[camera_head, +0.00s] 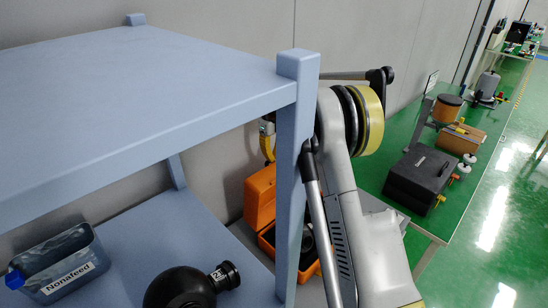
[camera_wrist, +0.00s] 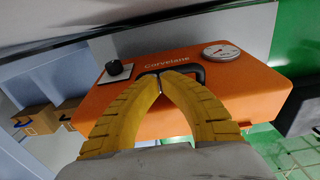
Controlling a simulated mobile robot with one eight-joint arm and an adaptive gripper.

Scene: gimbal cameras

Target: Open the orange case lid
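The orange case (camera_head: 262,200) stands behind the blue shelf post in the head view. An orange panel rises at its back, and a dark round item shows in its lower part, so it looks open there. In the wrist view an orange face (camera_wrist: 240,100) marked "Corvelane" carries a black handle (camera_wrist: 199,70). My gripper (camera_wrist: 160,82) has its two yellow fingers closed tip to tip, overlapping the handle. I cannot tell whether the handle is pinched. In the head view a yellow finger (camera_head: 267,142) shows just above the orange panel.
A blue shelf (camera_head: 120,100) and its post (camera_head: 290,180) block part of the head view. A "Nonafeed" container (camera_head: 62,270) and a black round flask (camera_head: 182,288) stand on the lower shelf. A green table (camera_head: 405,130) at right holds a black box (camera_head: 420,180).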

